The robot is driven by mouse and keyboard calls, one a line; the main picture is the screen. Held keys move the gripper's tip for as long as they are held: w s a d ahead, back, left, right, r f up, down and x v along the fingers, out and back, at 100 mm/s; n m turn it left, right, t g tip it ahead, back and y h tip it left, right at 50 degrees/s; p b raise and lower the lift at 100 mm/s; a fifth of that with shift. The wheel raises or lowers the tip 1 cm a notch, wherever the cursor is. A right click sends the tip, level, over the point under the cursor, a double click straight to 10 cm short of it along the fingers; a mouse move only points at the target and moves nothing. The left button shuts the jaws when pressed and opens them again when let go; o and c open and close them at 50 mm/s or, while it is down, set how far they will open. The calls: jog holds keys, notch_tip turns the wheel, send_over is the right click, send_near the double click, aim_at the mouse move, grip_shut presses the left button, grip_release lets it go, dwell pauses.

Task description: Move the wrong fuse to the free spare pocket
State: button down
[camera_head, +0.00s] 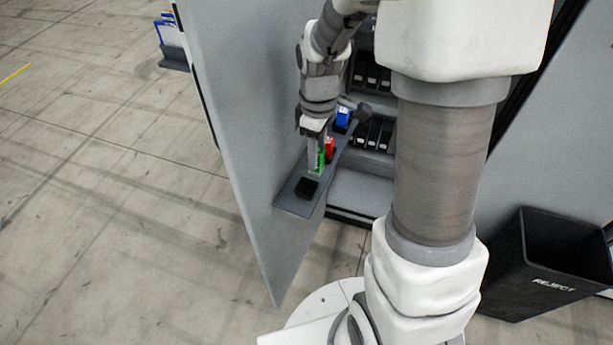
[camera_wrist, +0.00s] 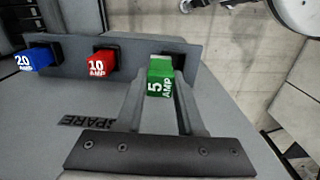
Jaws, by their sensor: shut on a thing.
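My gripper (camera_head: 316,168) is shut on the green fuse (camera_head: 320,160), marked 5 AMP in the wrist view (camera_wrist: 160,80). It holds the fuse over the grey spare shelf (camera_head: 291,205) on the door's inner side. The black pocket (camera_head: 307,188) at the shelf's near end looks empty; in the wrist view it is partly hidden behind the green fuse. The fuse appears outside this pocket, but its exact height is unclear. The red 10 AMP fuse (camera_wrist: 101,64) and blue 20 AMP fuse (camera_wrist: 35,58) stand in the shelf's other pockets.
The open grey door (camera_head: 235,120) carries the shelf. Behind my arm, the cabinet holds rows of black fuse holders (camera_head: 372,132). A black REJECT bin (camera_head: 545,285) stands at the right. Concrete floor at the left is mostly clear.

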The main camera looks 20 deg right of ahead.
aim_at(317, 172)
jog(key=shift+s+a+f+b, duration=0.15)
jog(key=shift+a+f, duration=0.25)
jog(key=shift+f, duration=0.55)
jog(key=shift+s+a+f+b, duration=0.2)
jog(key=shift+a+f, duration=0.25)
jog(key=shift+f, duration=0.45)
jog(key=shift+s+a+f+b, duration=0.15)
jog(key=shift+a+f, duration=0.25)
jog(key=shift+f, duration=0.55)
jog(key=shift+f, duration=0.2)
jog(key=c, duration=0.5)
grip_release()
